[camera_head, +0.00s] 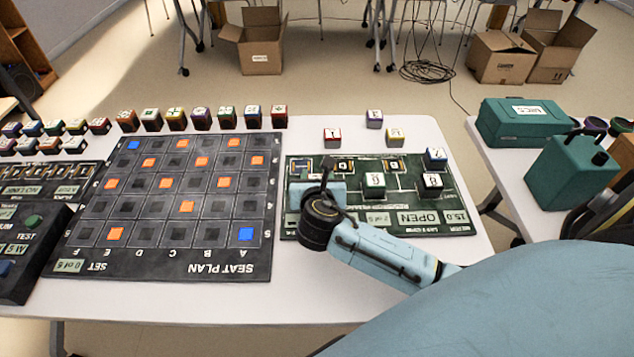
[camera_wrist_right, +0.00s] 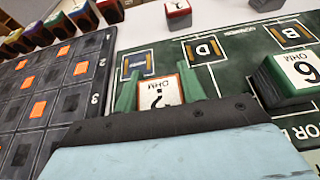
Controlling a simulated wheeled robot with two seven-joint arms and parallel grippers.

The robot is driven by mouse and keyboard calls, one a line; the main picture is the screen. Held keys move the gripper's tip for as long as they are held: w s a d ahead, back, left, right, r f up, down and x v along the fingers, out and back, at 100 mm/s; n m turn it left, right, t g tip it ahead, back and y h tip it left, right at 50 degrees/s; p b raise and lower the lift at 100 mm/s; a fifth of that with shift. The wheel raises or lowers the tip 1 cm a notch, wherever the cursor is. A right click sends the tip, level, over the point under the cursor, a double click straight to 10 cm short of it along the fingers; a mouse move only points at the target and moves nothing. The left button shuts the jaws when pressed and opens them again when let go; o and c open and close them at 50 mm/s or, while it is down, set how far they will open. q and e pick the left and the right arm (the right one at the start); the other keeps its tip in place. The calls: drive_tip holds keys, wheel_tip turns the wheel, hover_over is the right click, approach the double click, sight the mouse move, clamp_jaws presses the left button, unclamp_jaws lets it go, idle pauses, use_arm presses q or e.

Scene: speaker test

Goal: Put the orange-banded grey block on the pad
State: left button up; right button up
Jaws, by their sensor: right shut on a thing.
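My right gripper (camera_head: 322,188) is over the left part of the green board (camera_head: 463,213). In the right wrist view its two green fingers (camera_wrist_right: 158,92) are shut on a block (camera_wrist_right: 157,95) with a white "? OHM" top and an orange edge. Its sides are mostly hidden, and I cannot tell whether it touches the board. Which is the task's pad is unclear. My left gripper is not in view.
Red (camera_head: 332,136), yellow (camera_head: 395,137) and purple (camera_head: 374,120) blocks stand behind the board. The seat plan board (camera_head: 165,265) lies left, with several blocks behind it. The white table (camera_head: 350,300) is clear in front.

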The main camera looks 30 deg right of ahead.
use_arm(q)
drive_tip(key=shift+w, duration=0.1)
use_arm(e)
drive_tip(key=shift+f, duration=0.1)
drive_tip(key=o, duration=1)
drive_tip(key=shift+s+a, duration=0.1)
drive_tip(key=p+v, duration=0.2)
drive_tip(key=v, duration=0.4)
drive_tip(key=shift+s+a+r, duration=0.1)
drive_tip(key=shift+s+r, duration=0.1)
drive_tip(key=shift+r, duration=0.1)
drive_tip(key=p+v, duration=0.1)
drive_tip(key=v, duration=0.3)
drive_tip(key=shift+s, duration=0.1)
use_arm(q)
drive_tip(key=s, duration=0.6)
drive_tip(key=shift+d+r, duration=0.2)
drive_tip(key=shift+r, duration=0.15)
use_arm(e)
drive_tip(key=shift+s+a+r, duration=0.15)
drive_tip(key=shift+s+a, duration=0.15)
drive_tip(key=shift+s, duration=0.15)
use_arm(q)
drive_tip(key=shift+p, duration=0.3)
